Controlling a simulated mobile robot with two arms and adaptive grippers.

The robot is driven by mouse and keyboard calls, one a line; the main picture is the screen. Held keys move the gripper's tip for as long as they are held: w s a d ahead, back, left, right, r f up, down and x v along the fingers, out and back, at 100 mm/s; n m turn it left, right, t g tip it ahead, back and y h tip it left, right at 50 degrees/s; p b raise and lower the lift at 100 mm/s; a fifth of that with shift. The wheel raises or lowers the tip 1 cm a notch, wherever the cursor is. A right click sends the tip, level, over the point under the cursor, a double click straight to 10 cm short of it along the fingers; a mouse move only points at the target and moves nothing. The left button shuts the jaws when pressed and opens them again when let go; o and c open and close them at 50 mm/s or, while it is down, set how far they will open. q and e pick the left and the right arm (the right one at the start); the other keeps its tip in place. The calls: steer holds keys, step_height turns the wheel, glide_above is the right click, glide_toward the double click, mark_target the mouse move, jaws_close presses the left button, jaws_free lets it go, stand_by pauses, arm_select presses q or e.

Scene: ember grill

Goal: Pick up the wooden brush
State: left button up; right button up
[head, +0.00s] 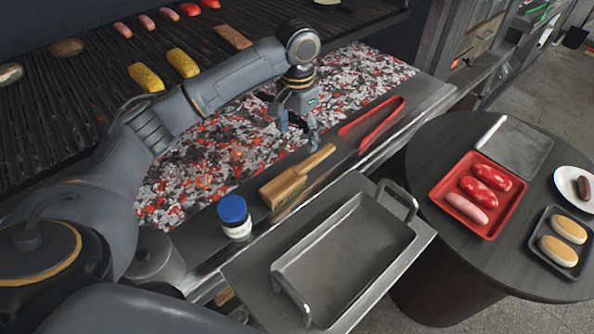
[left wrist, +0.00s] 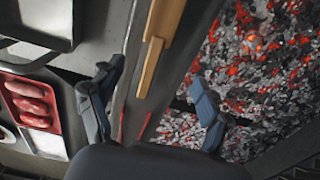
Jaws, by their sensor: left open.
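The wooden brush (head: 292,180) lies on the steel ledge in front of the coals. Its block end points to the lower left and its handle to the upper right, toward my left gripper. My left gripper (head: 298,130) is open and empty, above the ledge and coals just beyond the handle end. In the left wrist view, the brush (left wrist: 158,40) shows between the two spread fingers of the left gripper (left wrist: 150,103), apart from both. My right gripper is not in view.
Red tongs (head: 372,130) lie on the ledge right of the brush. A blue-capped jar (head: 236,222) stands to its left and a steel tray (head: 345,262) in front. Glowing coals (head: 215,165) lie behind. A round table (head: 430,150) holds a red tray (head: 441,185) of sausages.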

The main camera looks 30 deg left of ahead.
arm_select(q)
glide_above(299, 169)
steer(key=f, duration=0.5)
steer(key=shift+s+a+p, duration=0.25)
steer(key=shift+a+p, duration=0.05)
steer(key=shift+w+f, duration=0.2)
steer(key=shift+f, duration=1)
steer(key=shift+d+f+p, duration=0.15)
steer(key=shift+f+p, duration=0.15)
steer(key=shift+f, duration=0.05)
step_height(299, 169, down, 4)
steer(key=shift+d+r+p, duration=0.15)
steer(key=shift+r+p, duration=0.05)
steer(key=shift+p, duration=0.25)
steer(key=shift+f, duration=0.4)
steer(key=c, duration=1.4)
step_height(299, 169, up, 10)
steer(key=shift+r+b, duration=0.1)
steer(key=shift+b, duration=0.65)
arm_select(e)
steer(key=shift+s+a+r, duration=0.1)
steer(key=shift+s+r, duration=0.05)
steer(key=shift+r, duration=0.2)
